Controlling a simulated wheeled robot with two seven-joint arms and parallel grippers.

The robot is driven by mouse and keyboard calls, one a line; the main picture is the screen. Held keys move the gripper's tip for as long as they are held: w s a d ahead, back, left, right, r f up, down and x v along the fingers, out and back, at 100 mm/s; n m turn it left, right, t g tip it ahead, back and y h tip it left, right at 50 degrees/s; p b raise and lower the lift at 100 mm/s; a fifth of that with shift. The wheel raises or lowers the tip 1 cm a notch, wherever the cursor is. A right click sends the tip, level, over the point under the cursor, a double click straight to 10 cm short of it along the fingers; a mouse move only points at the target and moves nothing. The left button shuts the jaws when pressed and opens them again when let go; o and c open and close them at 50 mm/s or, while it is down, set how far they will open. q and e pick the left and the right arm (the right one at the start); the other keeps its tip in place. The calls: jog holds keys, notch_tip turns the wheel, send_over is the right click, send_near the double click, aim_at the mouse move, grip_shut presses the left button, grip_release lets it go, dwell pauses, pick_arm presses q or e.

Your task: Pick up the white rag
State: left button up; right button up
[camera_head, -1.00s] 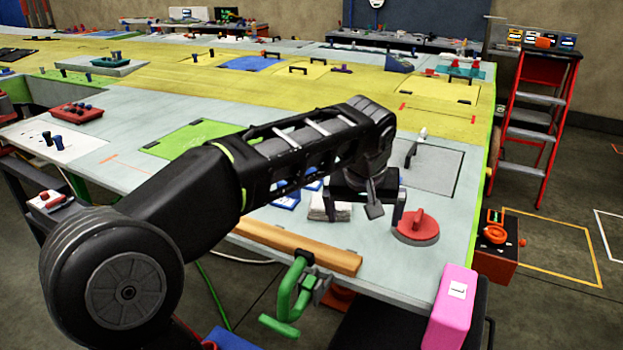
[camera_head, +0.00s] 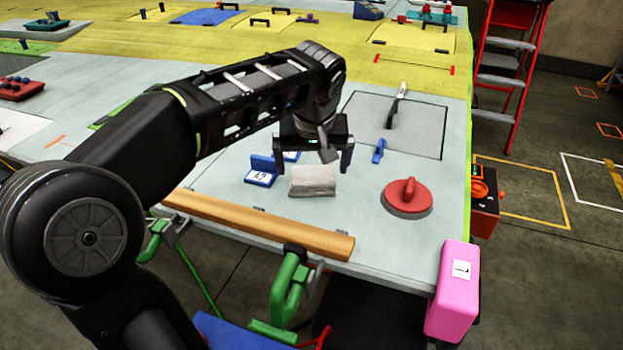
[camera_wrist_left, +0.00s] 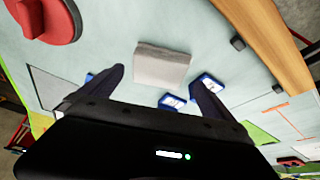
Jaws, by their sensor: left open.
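The white rag (camera_head: 312,181) is a folded, greyish-white block lying on the pale wing surface in the head view. It also shows in the left wrist view (camera_wrist_left: 161,66), just beyond and between the fingers. My left gripper (camera_head: 312,165) is open and empty, above and slightly behind the rag in the head view. Its two fingers also show in the left wrist view (camera_wrist_left: 160,82), apart, with no contact on the rag visible. My right gripper is not in any view.
Blue labelled blocks (camera_head: 261,171) stand just left of the rag. A red suction-cup-like disc (camera_head: 407,197) sits to its right, and a small blue clamp (camera_head: 379,151) behind right. A wooden bar (camera_head: 258,222) with green clamps (camera_head: 288,287) runs along the front edge. A pink box (camera_head: 453,290) stands front right.

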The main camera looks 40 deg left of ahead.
aim_at(312, 174)
pick_arm(q)
jog(key=shift+p+x, duration=0.75)
jog(key=shift+x, duration=1.9)
jog(key=shift+w+a+r, duration=0.1)
jog(key=shift+a, duration=0.05)
jog(key=c, duration=1.2)
notch_tip(312, 174, up, 10)
jog(key=shift+r+b, duration=0.1)
jog(key=shift+b, duration=0.3)
jog(key=shift+c, duration=0.2)
